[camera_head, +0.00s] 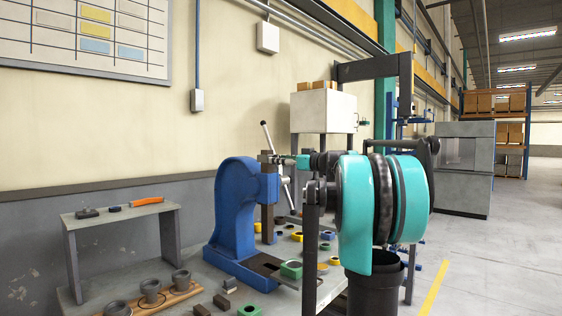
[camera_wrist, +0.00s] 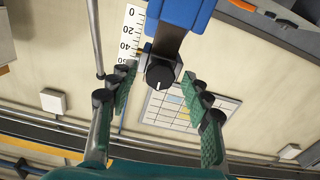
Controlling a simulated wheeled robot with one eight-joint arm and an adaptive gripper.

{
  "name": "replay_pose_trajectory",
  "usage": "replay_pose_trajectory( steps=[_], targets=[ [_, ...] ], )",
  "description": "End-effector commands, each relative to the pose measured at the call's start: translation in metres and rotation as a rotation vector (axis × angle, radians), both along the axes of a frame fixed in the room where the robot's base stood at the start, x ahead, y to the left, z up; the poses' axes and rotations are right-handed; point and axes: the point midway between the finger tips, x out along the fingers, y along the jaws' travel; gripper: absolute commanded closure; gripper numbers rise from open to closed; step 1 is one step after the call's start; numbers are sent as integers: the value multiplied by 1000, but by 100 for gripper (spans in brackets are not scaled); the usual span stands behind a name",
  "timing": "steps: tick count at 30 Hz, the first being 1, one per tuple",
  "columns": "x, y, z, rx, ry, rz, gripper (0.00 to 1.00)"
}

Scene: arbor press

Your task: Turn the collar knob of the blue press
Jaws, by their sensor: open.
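The blue press (camera_head: 231,205) stands on the bench in the head view, and part of its blue body (camera_wrist: 187,10) shows at the top of the wrist view. In the wrist view a round black collar knob (camera_wrist: 160,73) with a white pointer mark sits at the end of a grey bar. My gripper (camera_wrist: 160,80) is open, with one green-padded finger left of the knob and one right of it. Gaps show on both sides, and nothing is held. In the head view my gripper (camera_head: 287,159) is beside the press head, and the knob is hidden or too small to tell.
A white scale (camera_wrist: 130,32) stands left of the knob. Dark and silver lever bars (camera_head: 268,137) rise at the press head. A green block (camera_head: 291,269) and several small coloured parts lie on the bench. A low grey shelf (camera_head: 122,214) stands to the left.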

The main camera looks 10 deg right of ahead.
Motion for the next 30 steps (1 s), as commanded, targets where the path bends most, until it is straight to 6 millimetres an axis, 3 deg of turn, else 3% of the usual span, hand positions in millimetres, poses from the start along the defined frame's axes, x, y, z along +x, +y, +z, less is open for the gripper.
replay_pose_trajectory(
  steps=[8, 21, 30],
  targets=[
    [1, 1, 0, 0, 0, 0, 51],
    [1, 1, 0, 0, 0, 0, 100],
    [1, 1, 0, 34, 25, 0, 100]
  ],
)
